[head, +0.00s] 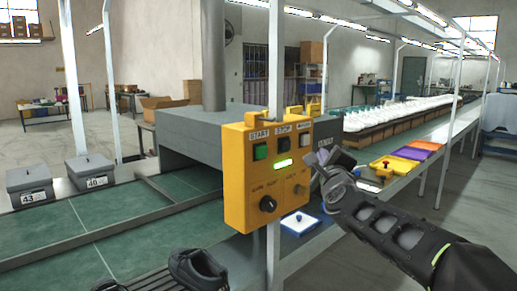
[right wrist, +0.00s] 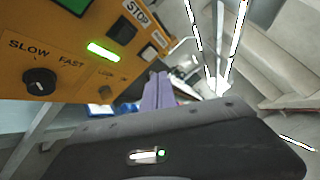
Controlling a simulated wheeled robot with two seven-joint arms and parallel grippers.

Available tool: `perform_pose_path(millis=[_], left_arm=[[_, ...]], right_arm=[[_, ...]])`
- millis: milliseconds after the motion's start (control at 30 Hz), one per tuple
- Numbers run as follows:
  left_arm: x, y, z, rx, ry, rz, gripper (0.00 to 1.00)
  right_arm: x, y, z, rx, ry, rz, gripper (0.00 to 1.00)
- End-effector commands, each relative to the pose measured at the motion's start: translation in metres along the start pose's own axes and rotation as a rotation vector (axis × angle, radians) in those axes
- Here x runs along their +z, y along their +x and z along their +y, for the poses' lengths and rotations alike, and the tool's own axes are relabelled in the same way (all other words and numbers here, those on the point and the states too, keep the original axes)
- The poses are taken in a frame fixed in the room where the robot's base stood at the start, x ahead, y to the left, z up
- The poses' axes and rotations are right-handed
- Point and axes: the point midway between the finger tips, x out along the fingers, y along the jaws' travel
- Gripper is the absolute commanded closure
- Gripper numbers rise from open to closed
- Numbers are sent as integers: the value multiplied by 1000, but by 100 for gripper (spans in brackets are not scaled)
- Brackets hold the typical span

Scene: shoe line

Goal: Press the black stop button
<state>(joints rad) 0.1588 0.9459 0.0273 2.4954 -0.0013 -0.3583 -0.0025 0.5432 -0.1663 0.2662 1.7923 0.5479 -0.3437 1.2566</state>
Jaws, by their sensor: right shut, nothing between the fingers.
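The yellow control box (head: 240,190) is fixed to a post in the middle of the head view. Its black stop button (head: 283,145) sits under the STOP label, between the green start button (head: 260,152) and a pale button (head: 304,140). The black button also shows in the right wrist view (right wrist: 122,31). My right gripper (head: 322,160) is shut and empty, just right of the box and apart from the button. Its purple fingers show in the right wrist view (right wrist: 158,92). My left gripper is not in view.
A black knob (head: 267,204) and a lit green display (head: 282,163) are on the box face. A black shoe (head: 197,271) lies below left. Coloured trays (head: 410,153) lie on the bench at right. Grey boxes (head: 90,170) stand at left.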

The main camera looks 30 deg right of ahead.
Motion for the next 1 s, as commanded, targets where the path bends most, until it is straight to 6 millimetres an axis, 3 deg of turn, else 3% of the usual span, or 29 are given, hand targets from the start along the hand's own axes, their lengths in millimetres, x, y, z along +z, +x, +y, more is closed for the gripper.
perform_pose_path(millis=[200,667,1000], left_arm=[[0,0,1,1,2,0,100],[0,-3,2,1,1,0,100],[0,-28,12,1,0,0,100]], right_arm=[[-2,1,0,2,189,7,100],[0,3,2,4,197,6,100],[20,24,12,8,197,6,100]])
